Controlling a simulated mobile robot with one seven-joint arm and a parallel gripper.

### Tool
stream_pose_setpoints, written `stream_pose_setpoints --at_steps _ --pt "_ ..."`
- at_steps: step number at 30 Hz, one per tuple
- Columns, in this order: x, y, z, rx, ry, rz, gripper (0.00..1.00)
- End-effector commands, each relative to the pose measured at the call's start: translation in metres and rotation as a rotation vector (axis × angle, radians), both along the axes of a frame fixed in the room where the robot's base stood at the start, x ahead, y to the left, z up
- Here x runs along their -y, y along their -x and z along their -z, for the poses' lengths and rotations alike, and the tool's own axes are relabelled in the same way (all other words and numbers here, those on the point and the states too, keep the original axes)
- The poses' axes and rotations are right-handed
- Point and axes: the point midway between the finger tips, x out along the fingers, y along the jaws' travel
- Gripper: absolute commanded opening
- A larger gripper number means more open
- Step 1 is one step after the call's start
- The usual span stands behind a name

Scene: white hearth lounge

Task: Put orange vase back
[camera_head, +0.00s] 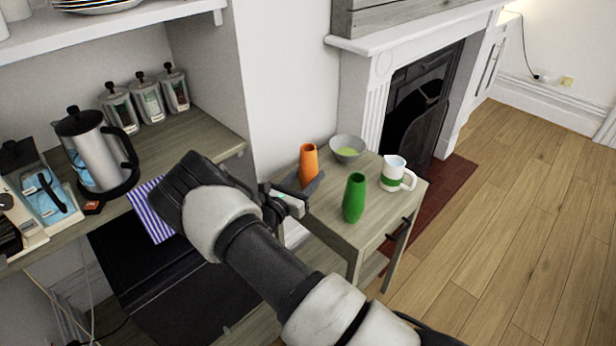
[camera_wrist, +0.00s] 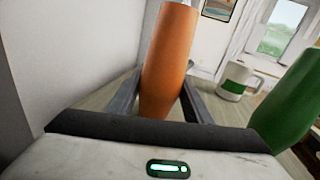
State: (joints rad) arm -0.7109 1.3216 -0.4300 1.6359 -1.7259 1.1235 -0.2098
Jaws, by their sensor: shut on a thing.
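An orange vase (camera_head: 308,163) stands upright at the left back of a small wooden side table (camera_head: 335,222). My gripper (camera_head: 304,186) is shut on the vase's lower part, reaching in from the left. In the wrist view the orange vase (camera_wrist: 168,60) rises between the two dark fingers of my gripper (camera_wrist: 160,100). I cannot tell whether the vase's base touches the table top, because the gripper hides it.
A green vase (camera_head: 354,198) stands on the table to the right of my gripper. A grey bowl (camera_head: 346,143) and a white and green mug (camera_head: 396,174) stand behind. A counter with a kettle (camera_head: 92,150) is at left. A fireplace (camera_head: 420,95) is behind.

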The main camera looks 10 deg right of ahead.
Motion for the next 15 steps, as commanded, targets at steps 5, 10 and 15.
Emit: stream_pose_setpoints --at_steps 5,10,15 --pt "0.0 -0.0003 -0.0009 0.002 0.001 0.0 0.15" --pt "-0.0001 0.0 0.0015 0.0 0.0 0.0 0.57" --pt "-0.0001 0.0 0.0015 0.0 0.0 0.0 0.64"
